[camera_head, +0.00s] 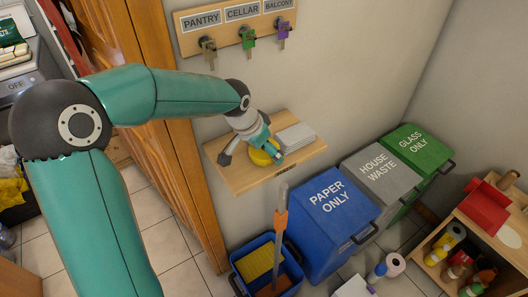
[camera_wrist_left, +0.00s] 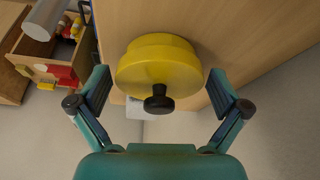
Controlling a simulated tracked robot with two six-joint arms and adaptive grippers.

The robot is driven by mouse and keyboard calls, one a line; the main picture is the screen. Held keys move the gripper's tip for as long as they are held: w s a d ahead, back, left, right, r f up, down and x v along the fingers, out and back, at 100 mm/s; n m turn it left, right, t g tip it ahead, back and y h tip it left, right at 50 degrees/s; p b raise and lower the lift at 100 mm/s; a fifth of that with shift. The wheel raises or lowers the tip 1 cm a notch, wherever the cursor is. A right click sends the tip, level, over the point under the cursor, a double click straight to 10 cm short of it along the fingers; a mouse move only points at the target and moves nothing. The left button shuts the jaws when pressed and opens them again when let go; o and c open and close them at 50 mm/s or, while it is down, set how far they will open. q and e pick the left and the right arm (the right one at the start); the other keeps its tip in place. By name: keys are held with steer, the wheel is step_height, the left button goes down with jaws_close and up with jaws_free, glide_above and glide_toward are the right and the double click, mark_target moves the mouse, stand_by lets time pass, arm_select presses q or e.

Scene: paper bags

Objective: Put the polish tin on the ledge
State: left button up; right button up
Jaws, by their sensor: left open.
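The yellow round polish tin (camera_head: 262,157) appears to rest on the wooden ledge (camera_head: 245,180) on the wall. In the left wrist view the tin (camera_wrist_left: 160,60) shows a black knob facing me, with the ledge's wood (camera_wrist_left: 260,35) behind it. My left gripper (camera_head: 250,153) is at the tin, with its fingers spread to either side. In the left wrist view its fingers (camera_wrist_left: 160,86) are open, with a gap visible on both sides of the tin. The arm and gripper partly hide the tin in the head view. My right gripper is not in view.
A grey-white stack (camera_head: 295,137) lies on the ledge right of the tin. A key rack (camera_head: 225,18) hangs above. Blue (camera_head: 338,212), grey (camera_head: 380,172) and green (camera_head: 420,150) bins stand below right. A blue bucket (camera_head: 240,282) with a tall handle stands below the ledge.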

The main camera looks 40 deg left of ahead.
arm_select(q)
steer(key=shift+c, duration=0.2)
steer(key=c, duration=1)
steer(key=shift+o, duration=0.2)
steer(key=shift+r, duration=0.1)
